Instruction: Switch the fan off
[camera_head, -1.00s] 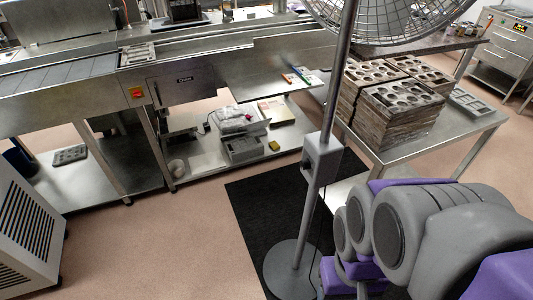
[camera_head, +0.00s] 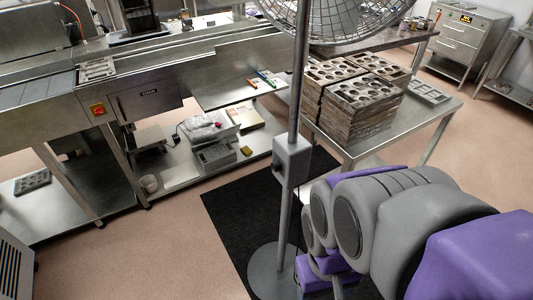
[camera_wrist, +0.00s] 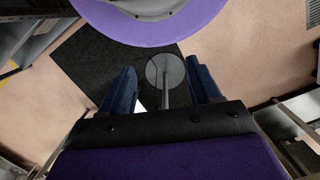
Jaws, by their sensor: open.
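The fan (camera_head: 345,18) stands on a grey pole, its wire cage cut off by the top edge of the head view. A grey control box (camera_head: 292,158) is fixed partway up the pole, with a small dark knob on its side. The pole rises from a round grey base (camera_head: 276,272), which also shows in the wrist view (camera_wrist: 164,70). My gripper (camera_wrist: 163,88) is open in the wrist view, its two dark blue fingers apart with the pole and base seen between them. In the head view my arm covers the lower right, and the fingers are hidden there.
A steel table (camera_head: 440,108) with stacked moulds (camera_head: 352,105) stands right behind the pole. A steel conveyor machine (camera_head: 140,104) runs along the back left, with a shelf (camera_head: 180,180) below. A black mat (camera_head: 225,205) lies under the fan. Pink floor is clear at left.

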